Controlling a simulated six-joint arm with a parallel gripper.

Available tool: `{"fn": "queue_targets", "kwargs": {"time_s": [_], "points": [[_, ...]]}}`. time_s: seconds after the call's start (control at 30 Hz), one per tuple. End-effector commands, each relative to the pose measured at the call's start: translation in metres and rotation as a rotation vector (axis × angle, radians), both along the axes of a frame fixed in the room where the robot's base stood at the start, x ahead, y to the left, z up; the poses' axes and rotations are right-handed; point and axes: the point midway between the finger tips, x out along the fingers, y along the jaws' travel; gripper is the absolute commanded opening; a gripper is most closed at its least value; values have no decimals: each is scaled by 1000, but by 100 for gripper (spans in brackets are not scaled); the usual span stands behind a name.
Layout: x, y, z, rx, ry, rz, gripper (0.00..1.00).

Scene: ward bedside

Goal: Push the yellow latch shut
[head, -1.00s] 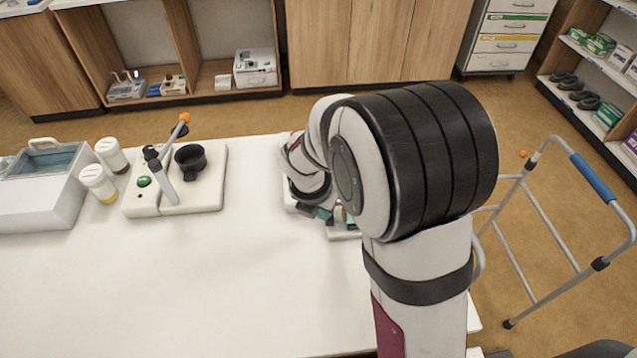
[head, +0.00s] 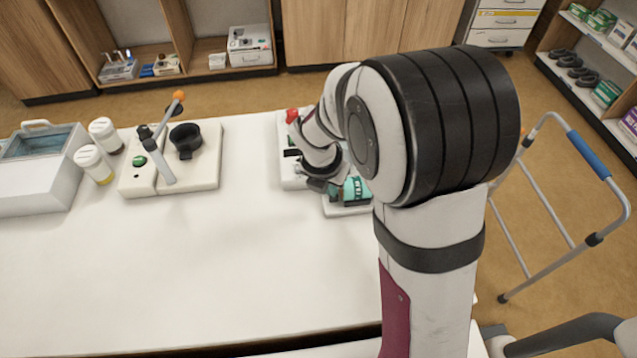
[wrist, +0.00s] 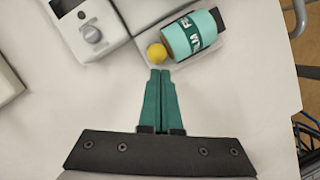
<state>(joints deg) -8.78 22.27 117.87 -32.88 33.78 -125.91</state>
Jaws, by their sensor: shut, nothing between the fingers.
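A round yellow knob (wrist: 156,53), which I take for the latch's end, shows in the wrist view at the left end of a teal lettered cylinder (wrist: 191,36). The cylinder lies on a pale base (wrist: 158,20); it also shows in the head view (head: 356,190), where I cannot make out the yellow knob. My gripper (wrist: 160,74) is shut and empty, its teal fingertips just below the knob in the wrist picture. Whether they touch it I cannot tell. In the head view my arm hides the fingertips.
A white device (head: 288,170) with a red knob (head: 292,115) stands left of the cylinder. Further left are a cream board (head: 205,172) with a lever and black cup, two white jars, and a white bin (head: 35,190). The table's front middle is clear. A walker (head: 550,220) stands right.

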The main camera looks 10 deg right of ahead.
Motion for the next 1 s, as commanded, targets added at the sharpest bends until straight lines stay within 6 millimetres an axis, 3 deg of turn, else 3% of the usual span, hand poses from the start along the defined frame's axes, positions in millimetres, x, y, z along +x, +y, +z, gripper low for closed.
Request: {"fn": "queue_targets", "kwargs": {"time_s": [0.17,0.4,0.6,0.67,0.77,0.9,1.0], "points": [[-28,19,7,0,0,7,0],[-45,31,74,2,-5,1,0],[-53,35,100,3,-1,-9,0],[-61,31,104,28,-4,-96,0],[-95,17,109,147,-19,-536,0],[-169,2,112,349,-30,-1521,0],[-215,5,109,415,-19,-2172,0]]}}
